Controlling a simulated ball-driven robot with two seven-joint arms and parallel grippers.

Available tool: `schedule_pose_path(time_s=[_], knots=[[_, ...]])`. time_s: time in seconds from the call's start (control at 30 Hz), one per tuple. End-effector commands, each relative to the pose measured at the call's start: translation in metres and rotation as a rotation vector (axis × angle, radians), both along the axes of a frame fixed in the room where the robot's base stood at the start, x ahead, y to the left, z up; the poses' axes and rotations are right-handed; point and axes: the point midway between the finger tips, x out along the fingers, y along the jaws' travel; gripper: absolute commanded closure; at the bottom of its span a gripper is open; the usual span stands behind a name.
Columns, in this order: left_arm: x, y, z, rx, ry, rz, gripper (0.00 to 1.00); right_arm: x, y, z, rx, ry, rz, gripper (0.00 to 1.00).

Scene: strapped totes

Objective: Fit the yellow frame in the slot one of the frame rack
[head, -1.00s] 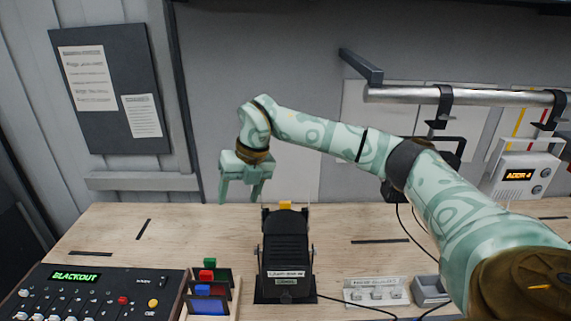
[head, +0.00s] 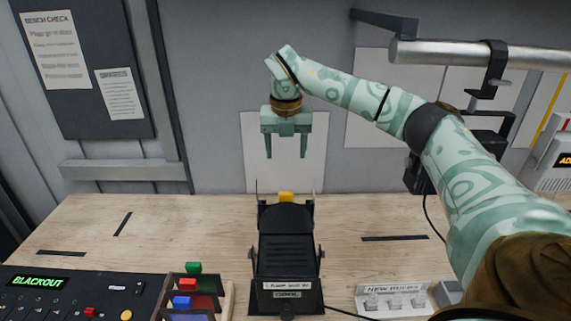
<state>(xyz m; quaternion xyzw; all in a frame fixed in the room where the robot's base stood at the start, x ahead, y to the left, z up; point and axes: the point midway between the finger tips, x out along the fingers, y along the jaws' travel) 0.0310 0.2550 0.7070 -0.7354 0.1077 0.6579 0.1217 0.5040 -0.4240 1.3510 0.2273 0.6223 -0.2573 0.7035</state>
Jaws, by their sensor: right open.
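The yellow frame (head: 286,197) shows only as a small yellow tab at the far end of a black lamp housing (head: 286,245); the rest of it is hidden. The frame rack (head: 227,300) is at the lower left of the lamp, partly cut off by the bottom edge. Green (head: 193,268), red (head: 185,284) and blue (head: 181,301) tabbed frames stand in it. My right gripper (head: 286,157) points down, open and empty, and shows above the yellow tab with a gap between them. My left gripper is not in view.
A control desk (head: 75,295) with a BLACKOUT display fills the lower left. A bulb tray (head: 391,299) stands right of the lamp, with a cable nearby. A metal rail (head: 480,54) with clamps hangs at upper right.

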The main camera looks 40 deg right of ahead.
Motion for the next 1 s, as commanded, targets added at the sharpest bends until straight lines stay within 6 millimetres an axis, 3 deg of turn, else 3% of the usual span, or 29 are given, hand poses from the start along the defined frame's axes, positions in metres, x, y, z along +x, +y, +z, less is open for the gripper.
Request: schedule_pose_path(time_s=[0.17, 0.7, 1.0], knots=[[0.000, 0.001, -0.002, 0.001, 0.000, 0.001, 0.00, 0.001, -0.002, -0.023, 0.000, 0.005, 0.000, 0.38], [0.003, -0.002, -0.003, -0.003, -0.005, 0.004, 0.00, 0.012, -0.010, -0.139, 0.001, 0.003, 0.000, 0.38], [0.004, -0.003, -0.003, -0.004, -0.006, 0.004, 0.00, 0.015, -0.012, -0.160, 0.001, 0.001, 0.000, 0.38]])
